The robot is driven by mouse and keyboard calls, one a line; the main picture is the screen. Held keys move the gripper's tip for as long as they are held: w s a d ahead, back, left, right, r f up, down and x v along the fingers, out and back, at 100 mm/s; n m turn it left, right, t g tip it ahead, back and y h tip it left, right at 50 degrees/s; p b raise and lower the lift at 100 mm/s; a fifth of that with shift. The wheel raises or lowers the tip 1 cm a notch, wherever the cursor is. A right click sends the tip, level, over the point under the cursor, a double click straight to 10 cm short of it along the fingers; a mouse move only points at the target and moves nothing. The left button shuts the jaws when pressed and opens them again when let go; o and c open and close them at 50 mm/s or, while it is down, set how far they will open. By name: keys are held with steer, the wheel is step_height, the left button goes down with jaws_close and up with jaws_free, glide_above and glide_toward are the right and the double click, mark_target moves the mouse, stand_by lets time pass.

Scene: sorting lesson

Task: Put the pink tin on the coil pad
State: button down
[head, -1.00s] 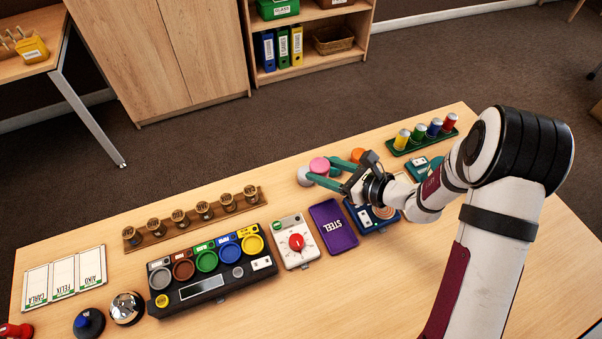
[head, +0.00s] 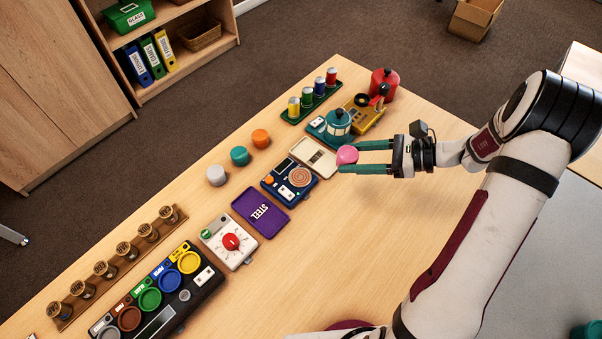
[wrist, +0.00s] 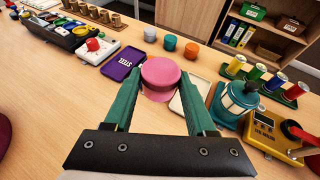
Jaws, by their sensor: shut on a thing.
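The pink tin (head: 347,154) is held between the green fingers of my gripper (head: 352,157), above the bare table to the right of the coil pad. It also shows between the fingertips in the wrist view (wrist: 160,74). The coil pad (head: 300,177) is a copper spiral on a dark blue unit (head: 278,186), with nothing on it. In the wrist view, the tin and fingers hide most of that unit.
Grey (head: 216,175), teal (head: 240,156) and orange (head: 260,138) tins stand behind the unit. A purple STEEL tray (head: 250,219) lies left of it, a cream tray (head: 313,157) right of it. A teal kettle-like pot (head: 338,122) stands further right. The front table is clear.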

glide_above(305, 178)
step_height(305, 178, down, 6)
steer(key=shift+d+f, duration=0.1)
steer(key=shift+f, duration=0.1)
step_height(305, 178, down, 3)
steer(key=shift+f, duration=0.15)
steer(key=shift+w+f, duration=0.1)
steer(key=shift+f, duration=0.25)
steer(key=shift+c, duration=1.1)
jaws_free()
steer(key=shift+f, duration=0.1)
